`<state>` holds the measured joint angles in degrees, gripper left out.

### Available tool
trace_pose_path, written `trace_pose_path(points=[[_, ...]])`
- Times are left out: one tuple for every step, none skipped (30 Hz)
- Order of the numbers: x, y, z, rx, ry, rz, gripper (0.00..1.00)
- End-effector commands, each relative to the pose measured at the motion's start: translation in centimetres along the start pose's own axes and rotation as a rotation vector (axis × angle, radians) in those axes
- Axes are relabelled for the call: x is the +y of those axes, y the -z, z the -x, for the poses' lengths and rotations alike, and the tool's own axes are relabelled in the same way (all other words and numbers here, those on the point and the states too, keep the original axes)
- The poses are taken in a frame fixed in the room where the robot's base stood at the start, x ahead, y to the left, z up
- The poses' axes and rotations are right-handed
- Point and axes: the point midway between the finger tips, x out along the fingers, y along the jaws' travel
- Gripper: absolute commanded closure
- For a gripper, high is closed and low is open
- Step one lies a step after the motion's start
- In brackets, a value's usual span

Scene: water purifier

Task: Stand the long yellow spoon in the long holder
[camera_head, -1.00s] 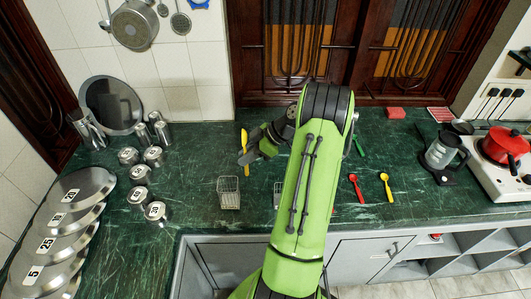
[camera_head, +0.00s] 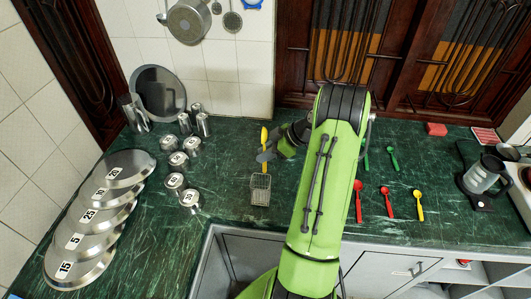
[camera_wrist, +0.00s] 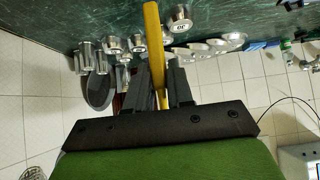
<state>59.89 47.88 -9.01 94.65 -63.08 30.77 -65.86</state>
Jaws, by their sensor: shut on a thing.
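The long yellow spoon (camera_head: 264,138) is upright in my gripper (camera_head: 266,154). Its lower end comes down just behind or above a wire holder (camera_head: 260,190) on the green counter. I cannot tell whether the tip is inside the holder's rim. In the wrist view the yellow spoon (camera_wrist: 152,35) runs between my two fingers, which are shut on it. Only this one holder shows now; my green arm covers the counter to its right.
Weight-marked canisters (camera_head: 178,160) and lids (camera_head: 88,218) stand to the left. Red spoons (camera_head: 387,200), green spoons (camera_head: 393,158) and another yellow spoon (camera_head: 419,205) lie to the right of my arm. A blender (camera_head: 482,178) stands at the far right.

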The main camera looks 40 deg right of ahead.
Motion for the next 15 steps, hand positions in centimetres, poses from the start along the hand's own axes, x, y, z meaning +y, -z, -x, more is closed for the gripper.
trace_pose_path(points=[[0.0, -0.8, -0.8, 0.000, 0.000, 0.000, 1.00], [0.0, -0.9, -0.9, 0.000, 0.000, 0.000, 1.00], [0.0, -1.2, -1.2, 0.000, 0.000, 0.000, 1.00], [0.0, -1.4, -1.4, 0.000, 0.000, 0.000, 1.00], [0.0, -1.6, -1.6, 0.000, 0.000, 0.000, 1.00], [0.0, -1.9, -1.9, 0.000, 0.000, 0.000, 1.00], [0.0, -2.1, -2.0, 0.000, 0.000, 0.000, 1.00], [0.0, -2.3, -2.2, 0.000, 0.000, 0.000, 1.00], [0.0, -2.5, -2.5, 0.000, 0.000, 0.000, 1.00], [0.0, -2.7, -2.7, 0.000, 0.000, 0.000, 1.00], [0.0, -2.9, -2.9, 0.000, 0.000, 0.000, 1.00], [0.0, -3.2, -3.1, 0.000, 0.000, 0.000, 1.00], [0.0, -3.4, -3.3, 0.000, 0.000, 0.000, 1.00], [0.0, -3.6, -3.5, 0.000, 0.000, 0.000, 1.00], [0.0, -3.8, -3.8, 0.000, 0.000, 0.000, 1.00]])
